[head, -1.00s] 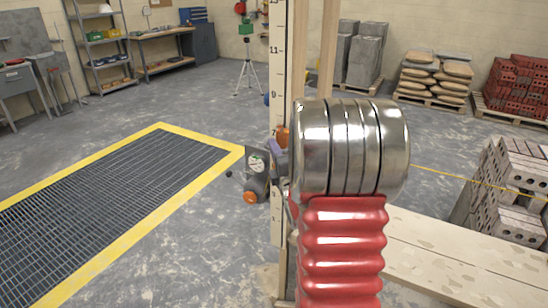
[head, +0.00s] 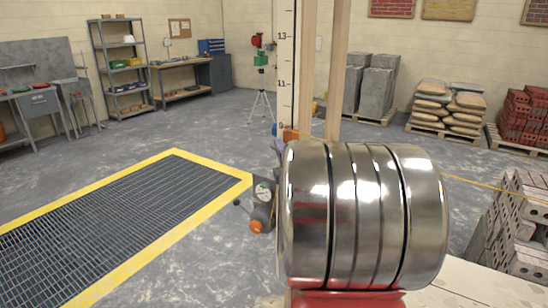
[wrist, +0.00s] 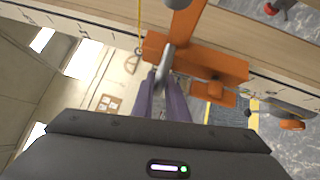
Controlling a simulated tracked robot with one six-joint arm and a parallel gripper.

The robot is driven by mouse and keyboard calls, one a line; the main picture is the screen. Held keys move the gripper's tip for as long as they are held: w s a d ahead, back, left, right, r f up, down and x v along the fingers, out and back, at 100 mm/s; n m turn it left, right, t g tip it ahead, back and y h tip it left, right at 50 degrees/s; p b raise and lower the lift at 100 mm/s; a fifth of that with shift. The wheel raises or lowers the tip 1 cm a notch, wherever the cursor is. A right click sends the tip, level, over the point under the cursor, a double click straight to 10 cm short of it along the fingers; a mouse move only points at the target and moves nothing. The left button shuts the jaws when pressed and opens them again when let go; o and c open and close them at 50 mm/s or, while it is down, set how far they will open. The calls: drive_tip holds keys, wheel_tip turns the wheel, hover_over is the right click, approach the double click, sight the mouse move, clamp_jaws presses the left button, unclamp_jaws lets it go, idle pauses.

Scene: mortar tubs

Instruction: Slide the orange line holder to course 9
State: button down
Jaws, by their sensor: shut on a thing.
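The orange line holder (head: 291,134) sits on the upright numbered staff (head: 286,65), close beside the 9 mark and slightly below it. My arm hides the staff below. In the wrist view the orange holder (wrist: 196,58) lies across the wooden staff, with a grey tab at its left. My gripper's purple fingers (wrist: 164,80) are closed on that tab. In the head view my gripper (head: 279,146) shows only as a bit of purple beside the holder. A yellow line (head: 480,185) runs off to the right; it also shows in the wrist view (wrist: 139,22).
Wooden posts (head: 330,70) stand just right of the staff. A brick stack (head: 515,225) is at the right. A yellow-edged floor grate (head: 120,215) lies at the left. A green instrument on a tripod (head: 261,62) stands behind. The floor between is open.

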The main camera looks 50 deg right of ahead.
drive_tip(key=shift+r, duration=0.3)
drive_tip(key=c, duration=1.8)
unclamp_jaws()
drive_tip(key=shift+f, duration=0.15)
drive_tip(key=v, duration=1.3)
drive_tip(key=shift+s+a+f, duration=0.2)
drive_tip(key=shift+s, duration=0.1)
